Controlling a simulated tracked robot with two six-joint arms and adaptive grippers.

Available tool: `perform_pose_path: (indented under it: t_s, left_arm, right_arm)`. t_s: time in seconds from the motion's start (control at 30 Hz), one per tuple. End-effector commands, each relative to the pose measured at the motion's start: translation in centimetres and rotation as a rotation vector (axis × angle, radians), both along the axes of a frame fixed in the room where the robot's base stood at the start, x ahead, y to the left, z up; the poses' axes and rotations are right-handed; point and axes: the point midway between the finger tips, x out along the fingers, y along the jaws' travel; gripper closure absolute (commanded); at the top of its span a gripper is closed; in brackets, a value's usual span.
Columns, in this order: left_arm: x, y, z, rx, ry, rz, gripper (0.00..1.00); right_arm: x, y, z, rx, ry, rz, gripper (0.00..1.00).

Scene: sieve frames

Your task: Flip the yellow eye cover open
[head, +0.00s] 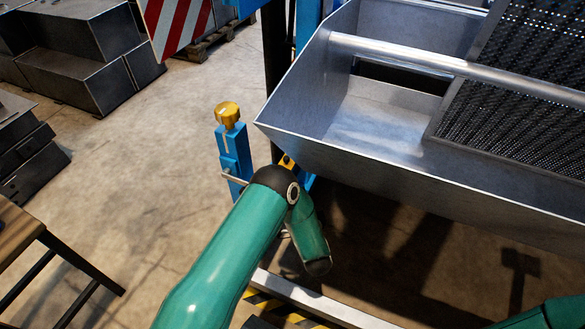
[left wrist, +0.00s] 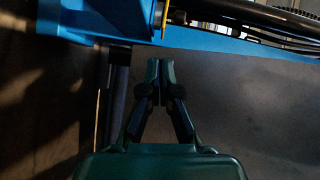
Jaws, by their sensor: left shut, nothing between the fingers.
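A thin yellow edge (left wrist: 164,20) shows at the top of the left wrist view, at a blue frame (left wrist: 90,22). I cannot tell whether it is the eye cover or whether that is open. In the head view a small yellow and black piece (head: 287,161) shows just behind the joint of my left arm, mostly hidden by it. My left gripper (left wrist: 160,66) is shut and empty, with its fingertips below the blue frame and apart from the yellow edge in the picture. In the head view it is hidden. My right gripper is out of view.
A large steel trough (head: 400,165) with dark mesh (head: 515,130) fills the upper right. A blue post (head: 234,155) with a yellow knob (head: 228,114) stands left of it. A wooden-topped table (head: 15,230) is at the left. The concrete floor between is clear.

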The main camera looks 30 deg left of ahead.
Motion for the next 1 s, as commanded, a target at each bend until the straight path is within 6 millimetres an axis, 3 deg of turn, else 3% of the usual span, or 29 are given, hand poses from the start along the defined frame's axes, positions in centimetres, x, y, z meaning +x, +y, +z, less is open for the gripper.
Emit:
perform_pose_path:
  t_s: [0.17, 0.57, 0.77, 1.0]
  left_arm:
    - [-0.1, 0.3, 1.3, 0.137, -0.003, 0.046, 1.00]
    - [0.1, 0.6, 1.3, 0.141, -0.003, 0.049, 1.00]
    - [1.7, 2.1, 1.2, 0.141, -0.006, 0.052, 1.00]
    - [4.9, 4.7, 1.0, 0.140, -0.006, 0.052, 1.00]
  right_arm:
    - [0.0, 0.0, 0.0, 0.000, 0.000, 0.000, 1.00]
    - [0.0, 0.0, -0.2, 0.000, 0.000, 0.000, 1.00]
    - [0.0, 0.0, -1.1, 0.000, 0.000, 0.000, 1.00]
    - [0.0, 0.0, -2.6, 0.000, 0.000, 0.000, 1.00]
